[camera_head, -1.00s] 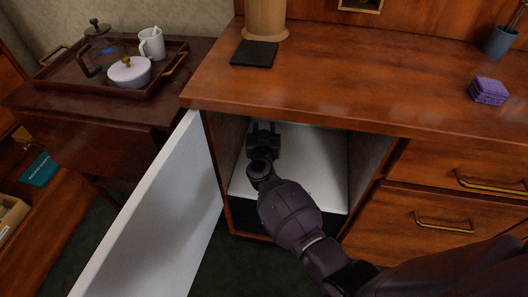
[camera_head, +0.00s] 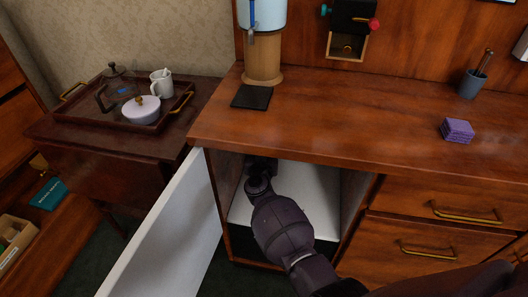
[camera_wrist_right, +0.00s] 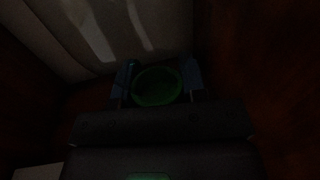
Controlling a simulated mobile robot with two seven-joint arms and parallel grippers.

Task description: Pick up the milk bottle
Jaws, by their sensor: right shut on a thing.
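My right arm reaches into the open cabinet (camera_head: 230,205) under the wooden counter. In the head view the right gripper is mostly hidden by the counter's front edge, and the milk bottle cannot be seen there. In the dark right wrist view, my right gripper (camera_wrist_right: 158,84) is shut on a round green thing, seemingly the top of the milk bottle (camera_wrist_right: 157,92). The fingers sit on either side of it. The rest of the bottle is hidden or too dark to make out. My left gripper is not in view.
The white cabinet door (camera_head: 175,235) stands open to the left of my arm. The counter (camera_head: 330,120) overhangs the opening. It carries a black mat (camera_head: 251,97), a purple block stack (camera_head: 457,130) and a blue cup (camera_head: 473,84). A tray (camera_head: 180,113) with a teapot stands at left.

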